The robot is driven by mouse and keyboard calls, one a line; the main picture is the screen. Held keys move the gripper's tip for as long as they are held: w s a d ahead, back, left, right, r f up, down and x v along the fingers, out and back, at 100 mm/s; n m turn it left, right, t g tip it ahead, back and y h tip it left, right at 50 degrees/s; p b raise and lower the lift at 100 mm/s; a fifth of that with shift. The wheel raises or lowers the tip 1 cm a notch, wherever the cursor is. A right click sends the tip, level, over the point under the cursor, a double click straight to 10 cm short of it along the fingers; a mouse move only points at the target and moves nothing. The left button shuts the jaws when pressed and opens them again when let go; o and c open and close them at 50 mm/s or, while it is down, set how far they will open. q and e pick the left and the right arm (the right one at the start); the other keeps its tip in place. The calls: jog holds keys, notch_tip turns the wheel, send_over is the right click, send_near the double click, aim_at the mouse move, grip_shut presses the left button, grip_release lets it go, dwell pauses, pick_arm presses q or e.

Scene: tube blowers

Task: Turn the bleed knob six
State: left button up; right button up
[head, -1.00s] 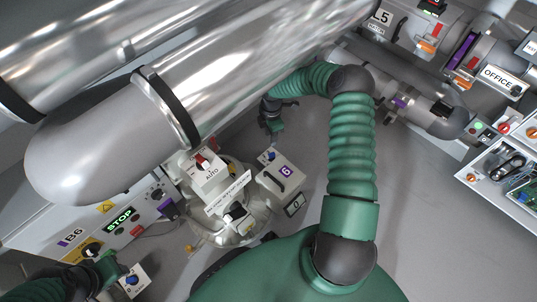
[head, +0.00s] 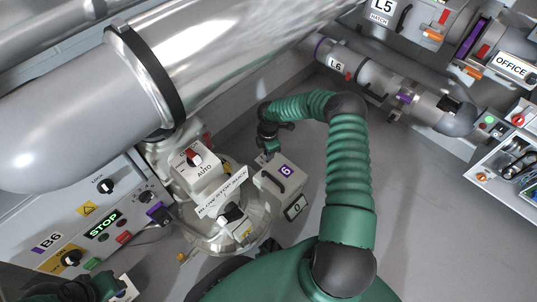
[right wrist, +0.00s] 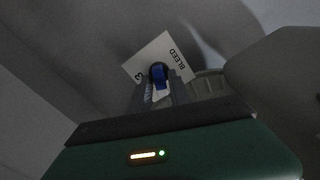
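The box marked 6 (head: 281,184) stands at the middle of the head view. My right gripper (head: 267,153) is at its upper left corner and hides the knob there. In the right wrist view the blue bleed knob (right wrist: 158,74) sits on a white plate (right wrist: 150,54) lettered BLEED. The fingers of my right gripper (right wrist: 160,90) reach toward it, one to each side, and look open; contact cannot be made out. My left gripper (head: 108,287) is at the lower left of the head view, partly cut off, its fingers unclear.
A white machine with an AUTO switch (head: 195,165) stands left of the box. A control panel with a STOP display (head: 103,225) is further left. A large metal pipe (head: 215,60) crosses above. Clear grey floor (head: 425,220) lies to the right.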

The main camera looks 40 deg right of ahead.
grip_shut()
jog(key=shift+r+m+p, duration=0.25)
jog(key=shift+m+p, duration=0.35)
jog(key=shift+p, duration=0.5)
jog(key=shift+w+m+p, duration=0.15)
jog(key=shift+m+p, duration=1.05)
jog(key=m+p, duration=0.1)
jog(key=m, duration=0.1)
jog(key=shift+d+m, duration=0.1)
jog(key=shift+m, duration=0.3)
jog(key=m+p, duration=0.1)
jog(key=m, duration=0.1)
jog(key=m+p, duration=0.1)
jog(key=m, duration=0.2)
jog(key=shift+w+d+f, duration=0.1)
jog(key=shift+d+f, duration=0.05)
jog(key=m+p, duration=0.1)
jog(key=m, duration=0.5)
jog(key=shift+d, duration=0.15)
jog(key=shift+m, duration=0.3)
